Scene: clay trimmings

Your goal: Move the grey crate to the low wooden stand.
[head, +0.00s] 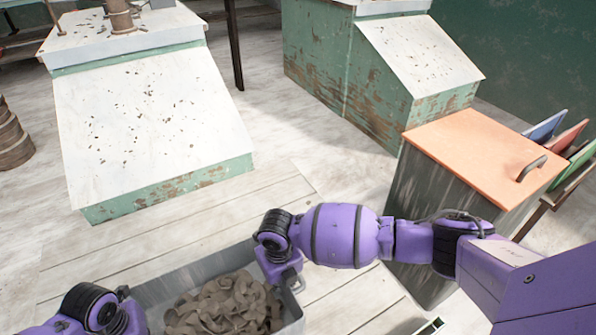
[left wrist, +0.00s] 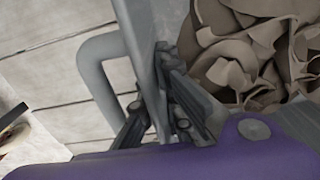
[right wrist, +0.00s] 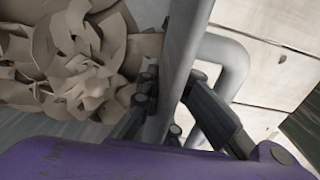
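The grey crate (head: 205,268) is at the bottom of the head view, full of brown clay trimmings (head: 225,305). My right gripper (head: 288,280) is at its right side; in the right wrist view its fingers (right wrist: 172,85) close on both faces of the crate wall beside a grey loop handle. My left gripper (head: 128,320) is at the left side, partly cut off by the frame; in the left wrist view its fingers (left wrist: 160,100) pinch the opposite wall beside another handle. Pale planks show around the crate; I cannot tell if they are the low wooden stand, or if the crate is lifted.
A green-sided block with a sloped white top (head: 150,110) stands beyond the crate. Another (head: 420,60) stands at the back right. A dark cabinet with an orange top (head: 480,155) stands at the right, near my right arm. Pale floor (head: 300,140) lies open between them.

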